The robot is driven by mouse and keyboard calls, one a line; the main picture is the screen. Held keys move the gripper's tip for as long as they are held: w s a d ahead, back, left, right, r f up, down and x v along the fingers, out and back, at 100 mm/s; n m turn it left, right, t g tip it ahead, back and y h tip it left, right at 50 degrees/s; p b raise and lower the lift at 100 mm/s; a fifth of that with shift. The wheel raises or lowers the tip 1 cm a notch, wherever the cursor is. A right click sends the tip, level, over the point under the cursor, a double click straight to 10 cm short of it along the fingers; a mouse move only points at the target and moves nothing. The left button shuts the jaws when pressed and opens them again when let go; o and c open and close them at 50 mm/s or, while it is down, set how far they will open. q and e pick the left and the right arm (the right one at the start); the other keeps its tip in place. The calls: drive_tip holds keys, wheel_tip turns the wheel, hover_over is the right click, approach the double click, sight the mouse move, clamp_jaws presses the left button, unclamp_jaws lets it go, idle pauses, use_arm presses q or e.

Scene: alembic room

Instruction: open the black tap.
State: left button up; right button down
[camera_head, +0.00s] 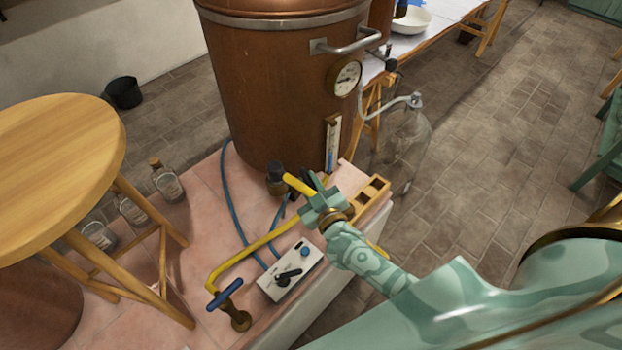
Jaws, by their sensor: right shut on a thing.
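A black tap (276,172) with a brass lower part stands at the foot of the copper still (260,90). A yellow lever (297,184) reaches from its top toward the right. My right gripper (312,184) comes in from the lower right and is shut on the outer end of this lever. The fingers hide that end and part of what lies behind them. My left gripper is not in view.
A control box (290,272) with a black knob and a blue-handled tap (225,294) on a yellow pipe stand in front. A wooden stool (60,165) stands left; a glass bottle (408,145) is behind right.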

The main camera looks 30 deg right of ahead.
drive_tip(key=shift+w+r+m+h, duration=0.1)
drive_tip(key=shift+m+h, duration=0.6)
drive_tip(key=shift+h, duration=0.4)
drive_tip(key=c, duration=1.4)
unclamp_jaws()
drive_tip(key=shift+o, duration=0.2)
drive_tip(key=s+a+p, duration=0.2)
drive_tip(key=s, duration=1.4)
drive_tip(key=shift+s+a, duration=0.15)
drive_tip(key=shift+a, duration=0.05)
